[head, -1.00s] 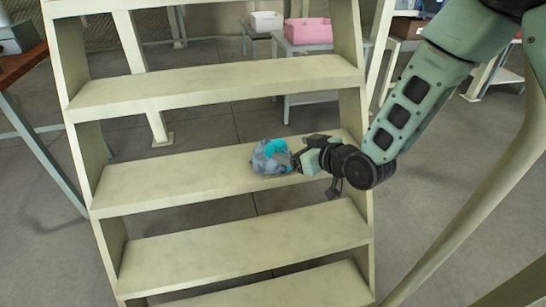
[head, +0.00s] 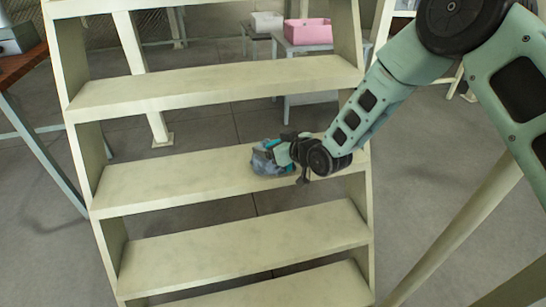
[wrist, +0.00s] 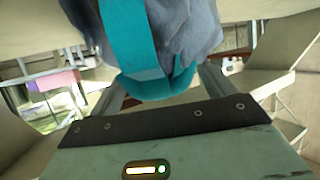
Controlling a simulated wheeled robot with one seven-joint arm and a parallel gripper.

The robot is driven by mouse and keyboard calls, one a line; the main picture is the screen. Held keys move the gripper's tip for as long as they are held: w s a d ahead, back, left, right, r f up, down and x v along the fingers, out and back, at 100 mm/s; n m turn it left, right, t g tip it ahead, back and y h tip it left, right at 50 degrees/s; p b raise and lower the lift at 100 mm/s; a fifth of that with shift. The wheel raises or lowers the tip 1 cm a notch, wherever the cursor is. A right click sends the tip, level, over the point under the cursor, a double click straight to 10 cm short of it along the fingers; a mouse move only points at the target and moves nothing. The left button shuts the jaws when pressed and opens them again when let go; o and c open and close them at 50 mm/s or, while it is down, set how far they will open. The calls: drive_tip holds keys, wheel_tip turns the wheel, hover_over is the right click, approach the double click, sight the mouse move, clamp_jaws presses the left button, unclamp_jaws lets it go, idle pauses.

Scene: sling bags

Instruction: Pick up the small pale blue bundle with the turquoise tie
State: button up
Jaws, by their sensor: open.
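The small pale blue bundle (head: 265,160) rests on a middle tread of the cream step unit, partly hidden behind my gripper in the head view. In the wrist view the bundle (wrist: 190,25) fills the top centre, with its turquoise tie (wrist: 130,40) looping down towards the gripper. My gripper (wrist: 160,85) is open, with one finger on each side of the tie's lower loop. In the head view my gripper (head: 283,155) is right up against the bundle's right side. I cannot tell whether the fingers touch it.
The step unit (head: 220,90) has several flat treads, with another tread above the bundle and others below. Its right side rail (head: 361,220) stands close to my arm. A pink bin (head: 308,31) and a white bin (head: 266,21) stand on tables behind.

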drive_tip(key=c, duration=1.2)
